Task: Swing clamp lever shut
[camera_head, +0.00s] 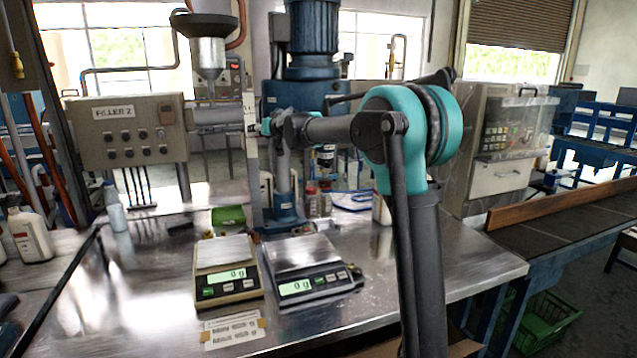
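My arm rises at the right of centre and reaches left to the filler (128,125). My gripper (264,127) is at the end of the thin grey wrist, beside the upright metal post (251,165) to the right of the filler's panel. Its fingers are too small and overlapped to tell whether they are open or shut, or touching anything. I cannot pick out the clamp lever for certain; it may be small or hidden by the wrist.
Two scales, a tan one (228,290) and a grey one (313,285), stand on the steel table (150,290), both reading 0 g. A blue motor (312,40) stands behind the wrist. A white bottle (30,235) is at left. A conveyor (570,225) runs at right.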

